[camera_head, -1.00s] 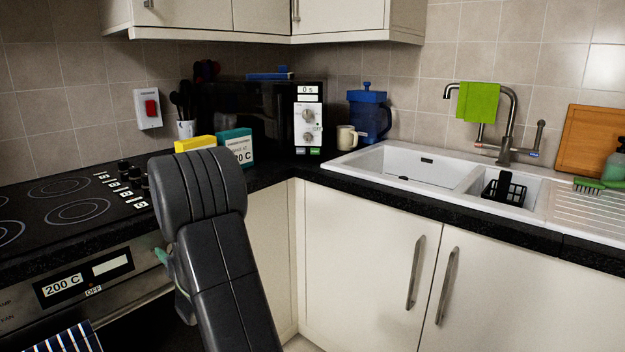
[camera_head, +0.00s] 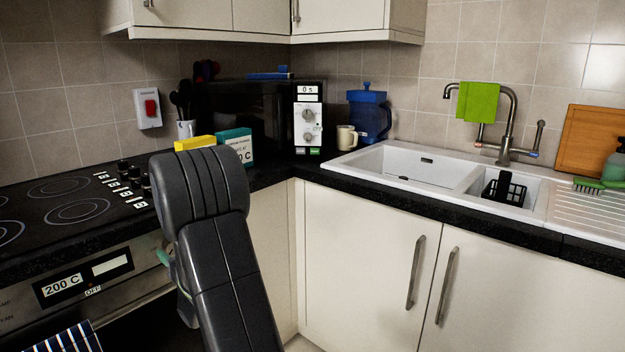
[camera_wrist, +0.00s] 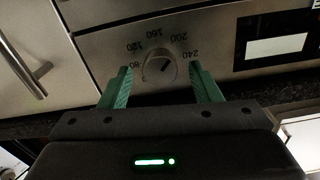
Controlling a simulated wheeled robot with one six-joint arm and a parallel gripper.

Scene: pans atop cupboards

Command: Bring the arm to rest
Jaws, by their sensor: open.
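My gripper (camera_wrist: 160,88) shows in the wrist view with its two green fingers apart and nothing between them. An oven dial (camera_wrist: 159,66) with temperature numbers lies beyond the fingertips; I cannot tell the exact gap. In the head view my dark arm stands folded in front of the oven and the counter corner.
The oven front (camera_head: 130,277) and hob (camera_head: 65,205) are at left. A yellow box (camera_head: 195,143), a teal box (camera_head: 236,145) and a microwave (camera_head: 262,118) stand behind my arm. The sink (camera_head: 410,165) is at right. White cupboard doors (camera_head: 360,250) are below it.

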